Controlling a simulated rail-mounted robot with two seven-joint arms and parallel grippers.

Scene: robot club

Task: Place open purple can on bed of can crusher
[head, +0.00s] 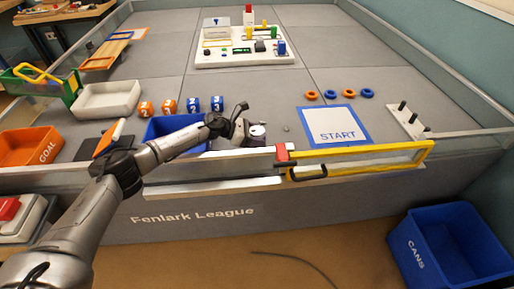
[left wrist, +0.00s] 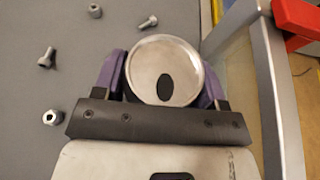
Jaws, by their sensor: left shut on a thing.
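My left gripper (head: 247,130) is shut on the can (head: 258,131), close to the front wall of the arena. In the left wrist view the can's round silver lid (left wrist: 145,72), with a dark opening, sits between the fingers of the gripper (left wrist: 163,85). Purple shows on both sides of the lid; the can's body below is hidden. The long device along the front wall, with a yellow handle frame (head: 425,150) and a red block (head: 282,152), looks like the can crusher. Its grey rail (left wrist: 275,95) is just right of the can in the left wrist view. My right gripper is not in view.
Several loose bolts and nuts (left wrist: 47,57) lie on the grey floor left of the can. A blue bin (head: 165,128) is beside my left forearm. A START mat (head: 337,115) lies to the right. A blue CANS crate (head: 415,255) stands outside the wall.

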